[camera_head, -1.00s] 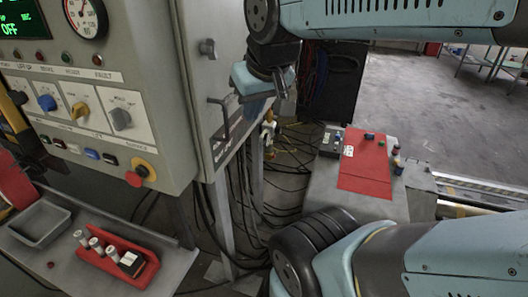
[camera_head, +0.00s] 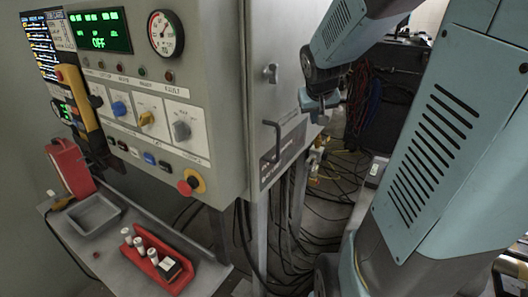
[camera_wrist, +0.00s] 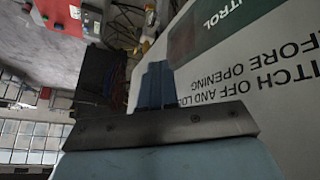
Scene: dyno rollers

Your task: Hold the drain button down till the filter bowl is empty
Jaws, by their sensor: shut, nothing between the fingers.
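My gripper (camera_head: 320,108) is in front of the side door of the grey control cabinet (camera_head: 222,105), near its handle. In the wrist view its two blue fingers (camera_wrist: 154,86) are together with nothing between them, close to the printed white door panel (camera_wrist: 245,75). A small brass-coloured fitting (camera_head: 315,168) hangs below and beyond the gripper, beside the cabinet. It may hold the filter bowl, but it is too small to tell a bowl, its level or a drain button. It seems to show also at the top of the wrist view (camera_wrist: 149,18).
The cabinet front has knobs, small push buttons (camera_head: 149,158) and a red stop button (camera_head: 188,184). A dark door handle (camera_head: 278,138) sticks out near my gripper. A shelf below holds a grey tray (camera_head: 93,214) and a red rack (camera_head: 160,262). Loose cables (camera_head: 320,210) cover the floor.

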